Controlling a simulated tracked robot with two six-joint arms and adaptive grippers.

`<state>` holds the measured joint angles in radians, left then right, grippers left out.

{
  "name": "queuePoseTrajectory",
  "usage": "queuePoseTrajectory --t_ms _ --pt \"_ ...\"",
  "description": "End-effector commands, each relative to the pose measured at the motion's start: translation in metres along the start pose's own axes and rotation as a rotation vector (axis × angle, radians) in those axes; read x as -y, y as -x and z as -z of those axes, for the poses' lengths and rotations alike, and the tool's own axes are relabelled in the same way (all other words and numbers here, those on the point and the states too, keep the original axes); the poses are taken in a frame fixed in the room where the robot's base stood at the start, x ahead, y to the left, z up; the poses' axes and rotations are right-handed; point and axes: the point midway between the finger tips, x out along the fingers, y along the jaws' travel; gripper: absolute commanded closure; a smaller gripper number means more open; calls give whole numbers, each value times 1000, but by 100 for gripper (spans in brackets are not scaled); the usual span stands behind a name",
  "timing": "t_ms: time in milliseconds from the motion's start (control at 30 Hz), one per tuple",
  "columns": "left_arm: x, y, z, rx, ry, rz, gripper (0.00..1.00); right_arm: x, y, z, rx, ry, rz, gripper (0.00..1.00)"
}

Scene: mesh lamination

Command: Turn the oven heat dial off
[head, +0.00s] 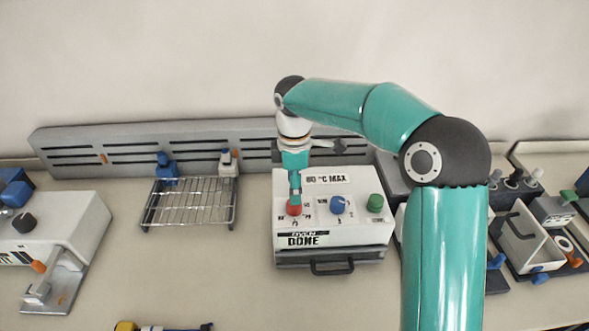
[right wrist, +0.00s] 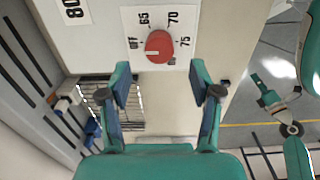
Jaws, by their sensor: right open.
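The oven (head: 343,241) is a white box with a dark front drawer and handle, labelled "OVEN DONE" and "80 °C MAX". Its red heat dial (head: 294,210) is at the left of the top panel and also shows in the right wrist view (right wrist: 159,46), ringed by OFF, 65, 70 and 75. My right gripper (head: 295,190) points down over the dial. In the right wrist view its fingers (right wrist: 160,70) are apart, with the dial visible between and just beyond the tips. My left gripper (right wrist: 257,82) shows small at the right there, its jaws unclear.
A blue knob (head: 338,205) and a green knob (head: 376,202) sit right of the red dial. A wire rack (head: 190,202) stands left of the oven, with free table between. A grey slotted rail (head: 100,147) runs behind. A white machine (head: 70,226) stands far left.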

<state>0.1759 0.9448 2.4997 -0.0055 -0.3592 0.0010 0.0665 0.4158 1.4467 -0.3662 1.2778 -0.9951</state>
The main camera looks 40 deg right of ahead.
Motion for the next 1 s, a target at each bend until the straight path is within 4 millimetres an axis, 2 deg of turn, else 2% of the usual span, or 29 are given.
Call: queuePoseTrajectory --t_ms 100,333,1000 --pt "0 0 0 0 0 0 100 0 24 1 -2 1 -3 36" --pt "0 0 0 0 0 0 100 0 50 0 1 2 1 36" --pt "0 -1 0 0 0 0 100 1 54 0 2 1 2 36"
